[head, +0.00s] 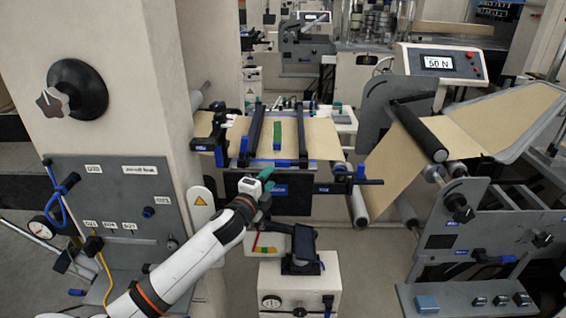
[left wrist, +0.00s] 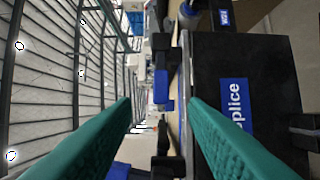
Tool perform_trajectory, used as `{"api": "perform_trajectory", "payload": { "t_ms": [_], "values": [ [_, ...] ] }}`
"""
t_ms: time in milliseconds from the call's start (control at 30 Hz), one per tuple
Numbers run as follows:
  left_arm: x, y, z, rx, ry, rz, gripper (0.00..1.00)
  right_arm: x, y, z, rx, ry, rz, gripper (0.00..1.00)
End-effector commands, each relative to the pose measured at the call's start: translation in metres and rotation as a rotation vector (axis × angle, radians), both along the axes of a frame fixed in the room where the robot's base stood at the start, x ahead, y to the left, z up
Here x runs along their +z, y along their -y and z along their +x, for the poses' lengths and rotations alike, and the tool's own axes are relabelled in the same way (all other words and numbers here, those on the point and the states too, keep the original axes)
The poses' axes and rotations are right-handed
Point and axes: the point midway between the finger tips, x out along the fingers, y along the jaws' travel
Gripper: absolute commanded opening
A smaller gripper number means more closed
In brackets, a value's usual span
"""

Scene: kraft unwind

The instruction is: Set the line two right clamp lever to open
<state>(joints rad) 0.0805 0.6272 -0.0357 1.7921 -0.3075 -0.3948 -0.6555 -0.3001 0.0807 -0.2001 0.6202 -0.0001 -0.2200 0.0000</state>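The splice table (head: 322,152) carries two black clamp bars, the left one (head: 255,135) and the right one (head: 302,135). A blue lever (head: 360,172) shows at the table's right front corner, and another blue part (head: 220,155) at the left. I cannot tell either lever's setting. My left gripper (head: 268,180) is in front of the table's dark front panel, near its blue label. In the left wrist view my green fingers (left wrist: 160,102) are apart and empty. A blue lever-like part (left wrist: 162,90) shows between and beyond the fingertips, beside the dark panel (left wrist: 270,65). My right gripper is not in view.
A grey panel (head: 120,210) with knobs and cables stands at the left. A white box (head: 300,282) with a black device (head: 304,245) stands below the table. A roller stand (head: 490,230) with brown web is at the right, under a display reading 50 N (head: 438,63).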

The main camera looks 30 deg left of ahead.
Motion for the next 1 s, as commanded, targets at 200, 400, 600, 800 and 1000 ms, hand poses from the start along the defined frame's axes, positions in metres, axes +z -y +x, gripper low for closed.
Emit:
{"api": "perform_trajectory", "payload": {
  "t_ms": [200,400,600,800,1000],
  "values": [
    [0.003,-0.007,0.046,0.002,0.002,-0.004,0.40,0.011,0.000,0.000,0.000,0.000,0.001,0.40],
    [0.001,-0.012,0.076,0.002,0.000,-0.003,0.40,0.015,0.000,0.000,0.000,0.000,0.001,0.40],
    [0.000,-0.014,0.090,0.000,-0.001,-0.003,0.40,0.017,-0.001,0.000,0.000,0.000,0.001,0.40],
    [0.000,-0.014,0.092,-0.001,-0.001,-0.002,0.40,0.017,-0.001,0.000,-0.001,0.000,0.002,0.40],
    [-0.001,-0.014,0.092,-0.001,-0.002,-0.002,0.29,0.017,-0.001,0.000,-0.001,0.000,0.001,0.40]
  ]
}}
